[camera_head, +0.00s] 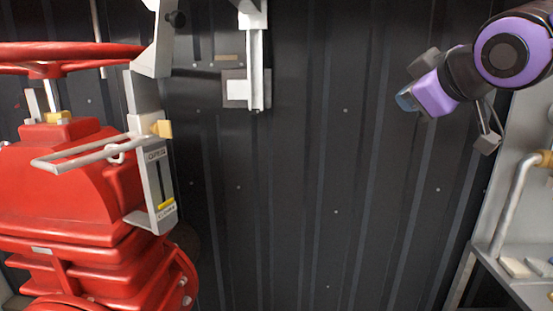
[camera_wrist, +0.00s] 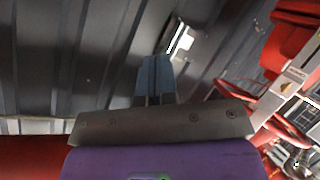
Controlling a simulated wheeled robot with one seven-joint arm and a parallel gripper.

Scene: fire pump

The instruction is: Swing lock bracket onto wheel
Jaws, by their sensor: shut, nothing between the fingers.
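The red handwheel (camera_head: 70,55) sits on top of a red valve body (camera_head: 65,170) at the left in the head view. A pale metal bracket with a long loop (camera_head: 80,155) reaches left across the valve's front, beside an upright plate (camera_head: 157,190) with OPEN lettering. I cannot tell for certain which pale part is the lock bracket. My gripper (camera_head: 407,100) is at the upper right, far from the wheel and bracket, touching nothing. In the wrist view its blue fingers (camera_wrist: 155,80) are together and empty. The red wheel (camera_wrist: 270,112) shows there at the right.
A dark ribbed wall (camera_head: 320,180) spans the back. A pale upright fitting (camera_head: 255,65) hangs on it. A grey pipe (camera_head: 512,205) and a shelf with small items (camera_head: 525,268) are at the right. The space between the valve and my gripper looks clear.

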